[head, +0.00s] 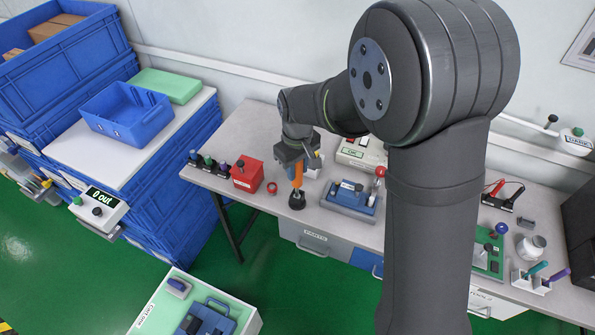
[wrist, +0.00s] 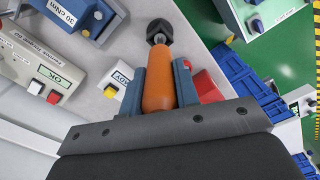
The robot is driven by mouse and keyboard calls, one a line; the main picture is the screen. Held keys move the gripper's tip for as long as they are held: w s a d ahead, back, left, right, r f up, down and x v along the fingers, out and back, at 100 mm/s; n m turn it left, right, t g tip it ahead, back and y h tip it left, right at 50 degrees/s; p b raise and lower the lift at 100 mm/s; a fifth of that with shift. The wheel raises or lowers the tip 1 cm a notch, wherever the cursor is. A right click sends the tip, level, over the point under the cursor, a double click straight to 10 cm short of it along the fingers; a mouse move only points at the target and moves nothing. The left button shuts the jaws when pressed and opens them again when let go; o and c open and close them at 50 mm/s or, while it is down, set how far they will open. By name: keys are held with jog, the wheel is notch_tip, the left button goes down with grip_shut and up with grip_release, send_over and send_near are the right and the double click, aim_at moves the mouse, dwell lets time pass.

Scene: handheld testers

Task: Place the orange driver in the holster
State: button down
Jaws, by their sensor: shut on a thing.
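The orange driver (head: 297,176) points down below my gripper (head: 297,162), near the front edge of the bench. In the wrist view my gripper (wrist: 160,68) is shut on its orange handle (wrist: 158,92), with a blue-grey finger on each side. A small black stand (head: 297,202), which looks like the holster, is right under the driver. The stand also shows in the wrist view (wrist: 157,26), with the driver's grey tip in line with it. I cannot tell whether the tip is inside it or just above it.
A red box (head: 247,174) and a red ring (head: 272,188) are left of the driver, past them a black rack (head: 215,171) of several tools. A blue tester (head: 347,198) is close on the right. A beige tester (head: 360,153) with buttons is behind it.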

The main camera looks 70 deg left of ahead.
jog(key=shift+f, duration=0.85)
jog(key=c, duration=1.1)
grip_release()
jog(key=shift+f, duration=0.15)
notch_tip(320, 180, up, 12)
jog(key=shift+r, duration=0.2)
